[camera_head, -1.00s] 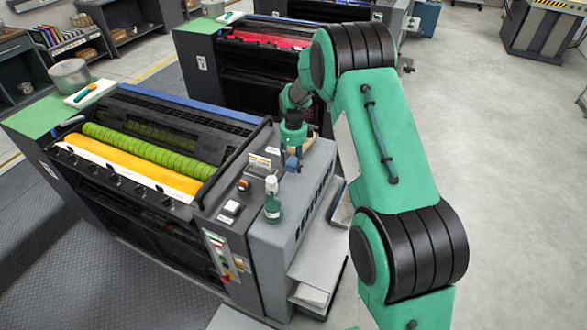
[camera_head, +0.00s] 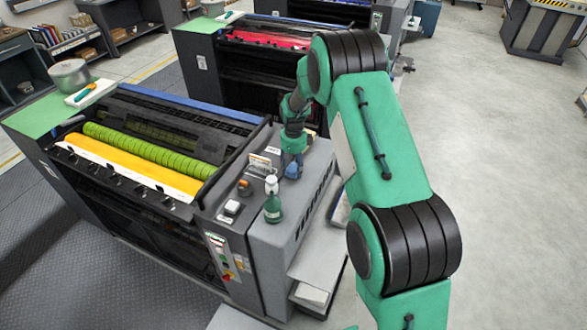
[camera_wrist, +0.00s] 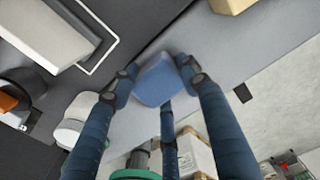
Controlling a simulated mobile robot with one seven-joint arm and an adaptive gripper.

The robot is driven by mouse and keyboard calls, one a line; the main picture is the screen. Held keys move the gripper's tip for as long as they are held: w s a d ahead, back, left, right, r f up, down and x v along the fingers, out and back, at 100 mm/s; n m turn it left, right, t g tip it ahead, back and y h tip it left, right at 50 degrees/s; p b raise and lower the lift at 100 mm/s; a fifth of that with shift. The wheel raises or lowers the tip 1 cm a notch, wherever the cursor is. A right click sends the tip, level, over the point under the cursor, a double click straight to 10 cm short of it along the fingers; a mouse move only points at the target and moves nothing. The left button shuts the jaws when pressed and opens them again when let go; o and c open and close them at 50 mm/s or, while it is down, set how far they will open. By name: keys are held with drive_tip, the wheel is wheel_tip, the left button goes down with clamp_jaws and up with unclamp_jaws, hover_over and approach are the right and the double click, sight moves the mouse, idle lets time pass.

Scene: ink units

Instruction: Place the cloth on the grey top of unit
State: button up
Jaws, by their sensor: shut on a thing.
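The blue cloth (camera_wrist: 155,84) is a small folded pad between the fingers of my gripper (camera_wrist: 155,75) in the wrist view. My gripper, with dark blue fingers, is shut on it. In the head view my gripper (camera_head: 291,164) is low over the grey top (camera_head: 318,158) at the right end of the near unit. The grey top also shows behind the cloth in the wrist view (camera_wrist: 225,45). The fingers hide much of the cloth in the head view, and I cannot tell whether it touches the top.
A green spray bottle (camera_head: 273,206) stands on the unit's end, nearer the camera than my gripper. A small card holder (camera_head: 261,162) and controls (camera_head: 232,208) are to the left. The yellow and green rollers (camera_head: 150,151) lie further left.

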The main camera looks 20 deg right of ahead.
sight(294, 167)
drive_tip(key=shift+f, duration=0.15)
drive_tip(key=o, duration=0.9)
wheel_tip(294, 167, up, 12)
drive_tip(key=shift+r+b, duration=0.25)
drive_tip(key=shift+b, duration=0.05)
drive_tip(key=shift+r, duration=0.1)
idle(0.4)
